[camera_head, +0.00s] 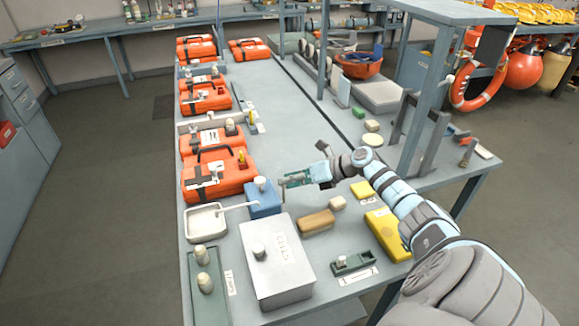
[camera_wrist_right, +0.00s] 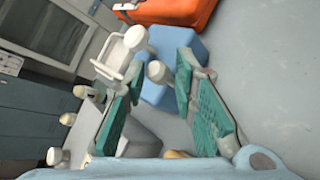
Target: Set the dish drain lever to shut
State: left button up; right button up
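A shallow white dish (camera_head: 207,236) stands on the bench at the left. A pale knob (camera_head: 261,183) stands on the block. My right gripper (camera_head: 282,182) is just right of that knob. In the right wrist view its green-padded fingers (camera_wrist_right: 158,62) are apart, with a pale knob (camera_wrist_right: 157,73) between them in the picture; contact cannot be told. The dish (camera_wrist_right: 118,75) and blue block (camera_wrist_right: 172,48) lie beyond. My left gripper is not in view.
A lidded grey box (camera_head: 283,280) stands in front of the block. A tan block (camera_head: 317,222) and a yellow case (camera_head: 384,240) lie to the right. An orange case (camera_head: 222,180) is behind the dish. A green tray with knobs (camera_head: 205,295) lies front left.

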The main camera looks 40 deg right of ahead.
jog(key=v, duration=1.2)
jog(key=shift+w, duration=0.1)
jog(key=shift+d, duration=0.1)
